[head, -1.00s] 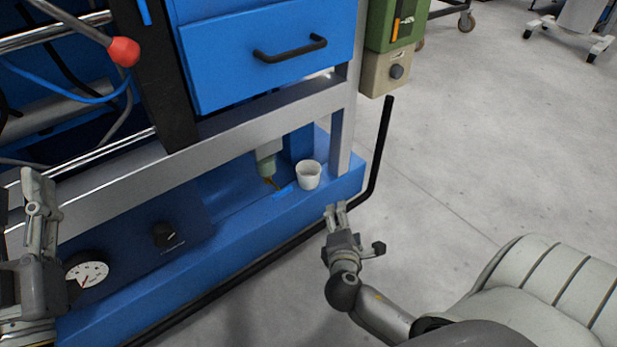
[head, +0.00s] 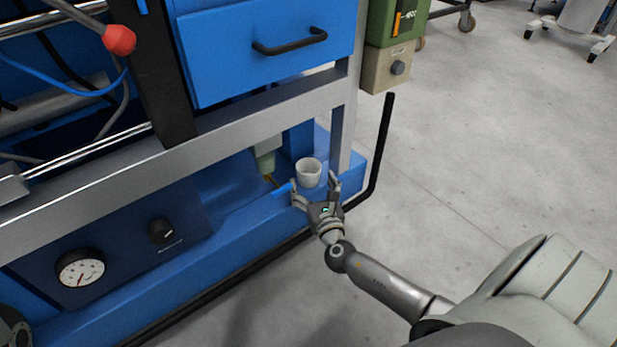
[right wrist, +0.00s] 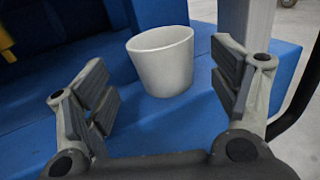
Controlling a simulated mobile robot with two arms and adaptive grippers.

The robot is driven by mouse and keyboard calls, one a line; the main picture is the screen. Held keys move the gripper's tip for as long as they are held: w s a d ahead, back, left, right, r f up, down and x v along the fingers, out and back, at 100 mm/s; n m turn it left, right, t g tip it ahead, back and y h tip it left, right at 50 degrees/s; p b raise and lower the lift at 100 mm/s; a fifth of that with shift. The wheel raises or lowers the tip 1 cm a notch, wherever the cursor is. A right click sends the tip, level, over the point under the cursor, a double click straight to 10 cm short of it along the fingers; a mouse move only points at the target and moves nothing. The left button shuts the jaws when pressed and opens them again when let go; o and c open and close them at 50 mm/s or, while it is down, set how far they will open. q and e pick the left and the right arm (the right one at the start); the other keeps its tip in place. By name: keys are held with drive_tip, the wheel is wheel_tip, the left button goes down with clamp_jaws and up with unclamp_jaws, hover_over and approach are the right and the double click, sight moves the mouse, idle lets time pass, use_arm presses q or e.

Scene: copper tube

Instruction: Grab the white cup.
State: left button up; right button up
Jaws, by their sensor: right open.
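The white cup (head: 308,173) stands upright on the blue ledge (head: 228,240) of the machine, near its right end. It also shows in the right wrist view (right wrist: 164,64), just beyond and between the fingers. My right gripper (head: 316,187) is open and empty, right in front of the cup, with its fingers pointing at it. In the right wrist view the gripper (right wrist: 165,98) has a finger on either side, with the cup a little ahead of the pads. My left gripper is not in view; only a dark bit of my left arm may show at the lower left edge.
A grey metal post (head: 343,130) rises close to the right of the cup. A grey crossbar (head: 230,137) and a blue drawer (head: 265,50) are above. A nozzle (head: 265,160) hangs left of the cup. A black bent rail (head: 381,150) runs along the right side.

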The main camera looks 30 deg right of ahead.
sight(311, 177)
drive_tip(key=shift+r+b+x, duration=0.1)
drive_tip(key=shift+b+x, duration=0.4)
drive_tip(key=shift+x, duration=0.85)
drive_tip(key=shift+r+b+x, duration=0.15)
drive_tip(key=shift+b+x, duration=0.35)
drive_tip(key=shift+x, duration=0.85)
drive_tip(key=shift+d, duration=0.1)
drive_tip(key=shift+c, duration=0.5)
drive_tip(key=c, duration=1)
